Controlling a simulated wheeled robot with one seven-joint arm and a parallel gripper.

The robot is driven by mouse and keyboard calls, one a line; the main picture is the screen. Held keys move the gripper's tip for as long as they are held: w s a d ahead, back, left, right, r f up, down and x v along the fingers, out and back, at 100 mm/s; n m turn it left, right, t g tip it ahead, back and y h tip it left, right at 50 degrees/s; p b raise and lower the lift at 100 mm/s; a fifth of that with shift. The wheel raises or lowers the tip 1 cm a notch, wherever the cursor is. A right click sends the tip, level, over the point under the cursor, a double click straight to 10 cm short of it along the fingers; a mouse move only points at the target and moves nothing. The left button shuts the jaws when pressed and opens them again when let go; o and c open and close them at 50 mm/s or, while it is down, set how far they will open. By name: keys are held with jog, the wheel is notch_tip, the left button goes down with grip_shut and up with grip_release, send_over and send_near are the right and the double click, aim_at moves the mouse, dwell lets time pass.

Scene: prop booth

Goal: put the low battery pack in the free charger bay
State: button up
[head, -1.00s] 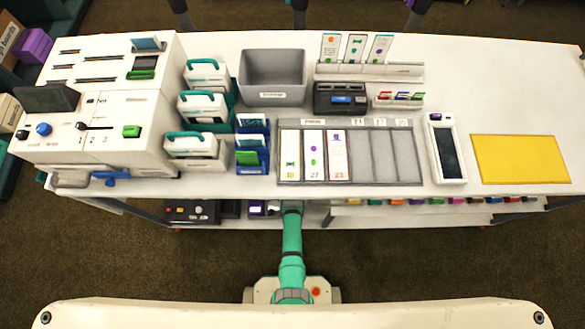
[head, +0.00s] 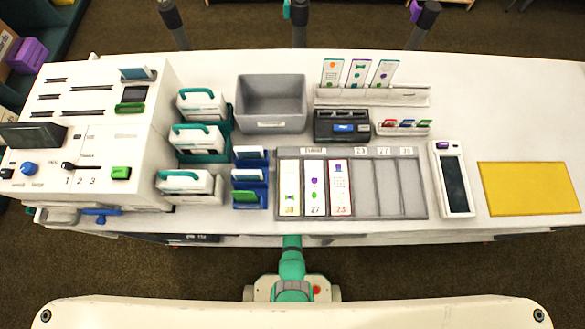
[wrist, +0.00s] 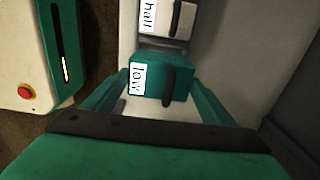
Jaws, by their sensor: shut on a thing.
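The low battery pack (wrist: 183,83) is a teal block with a white "low" label and a dark handle, in the middle of the wrist view. My gripper (wrist: 158,88) is shut on it, with a teal finger at each side. Just beyond it is a white pack (wrist: 180,14) labelled "half", on a pale surface. In the head view my gripper is hidden below the tabletop's front edge; only part of my arm shows. I cannot make out a free charger bay in either view.
The white worktable (head: 470,85) spans the head view. White boxes with teal handles (head: 205,105), a grey bin (head: 270,125) and a card tray (head: 400,212) stand on it. A yellow mat (head: 530,188) lies at right. A dark wall (wrist: 292,100) is at right in the wrist view.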

jog(key=shift+f, duration=1.2)
jog(key=shift+f, duration=0.8)
jog(key=shift+f, duration=0.3)
jog(key=shift+f, duration=0.25)
jog(key=o, duration=2.2)
jog(key=shift+r, duration=3.75)
